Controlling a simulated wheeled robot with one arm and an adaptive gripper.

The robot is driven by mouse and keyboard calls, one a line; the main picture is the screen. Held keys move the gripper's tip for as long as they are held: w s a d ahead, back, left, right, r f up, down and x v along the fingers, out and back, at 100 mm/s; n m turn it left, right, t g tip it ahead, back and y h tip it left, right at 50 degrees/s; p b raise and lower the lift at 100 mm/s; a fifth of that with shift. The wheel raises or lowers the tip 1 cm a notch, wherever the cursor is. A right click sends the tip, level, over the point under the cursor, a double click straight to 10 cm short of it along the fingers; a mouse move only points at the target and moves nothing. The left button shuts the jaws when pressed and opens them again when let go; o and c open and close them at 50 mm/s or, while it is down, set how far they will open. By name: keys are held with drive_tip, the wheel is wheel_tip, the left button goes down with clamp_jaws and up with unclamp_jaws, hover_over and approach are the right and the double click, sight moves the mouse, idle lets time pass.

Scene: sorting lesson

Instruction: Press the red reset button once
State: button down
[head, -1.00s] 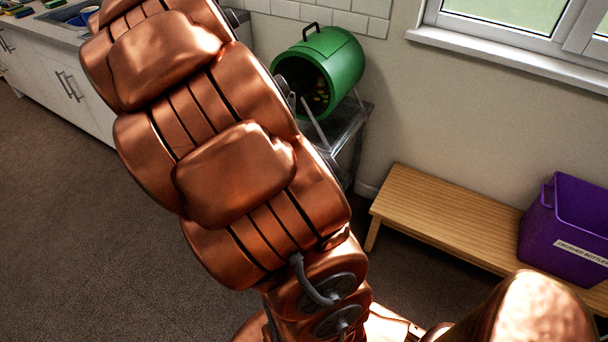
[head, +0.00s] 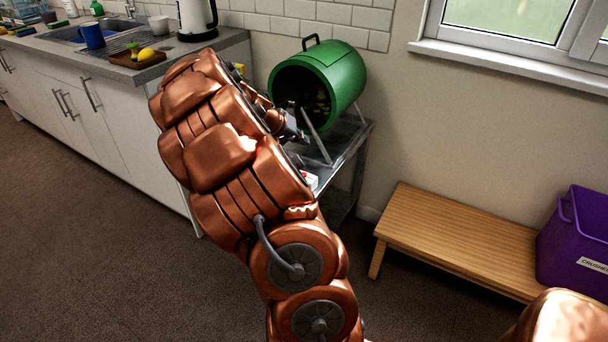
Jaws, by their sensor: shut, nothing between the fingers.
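A small white box with a bit of red on it (head: 310,180) shows at the near edge of the metal stand, right beside my arm. It may hold the red reset button, but my arm hides part of it and it is too small to be sure. My gripper (head: 297,130) is small and partly hidden behind my copper arm. It is shut and empty, in front of the green drum's open mouth and above the stand, apart from the white and red box.
The green drum (head: 340,75) lies on its side on a metal stand (head: 350,150). A kitchen counter (head: 190,62) with a kettle (head: 197,18) is at left. A wooden bench (head: 450,235) with a purple crate (head: 575,250) is at right. The brown floor at left is clear.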

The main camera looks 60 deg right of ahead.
wheel_tip(320, 180, down, 7)
drive_tip(key=shift+f+b, duration=0.1)
drive_tip(key=shift+b, duration=0.9)
drive_tip(key=shift+f+b, duration=0.75)
drive_tip(key=shift+f, duration=0.1)
drive_tip(key=shift+f, duration=0.15)
drive_tip(key=shift+f+b, duration=0.3)
drive_tip(key=shift+b, duration=0.35)
drive_tip(key=shift+f+b, duration=0.45)
drive_tip(key=shift+b, duration=0.05)
idle(0.9)
drive_tip(key=shift+r, duration=0.95)
drive_tip(key=shift+r, duration=0.1)
drive_tip(key=shift+r+p, duration=0.9)
drive_tip(key=shift+r, duration=1.5)
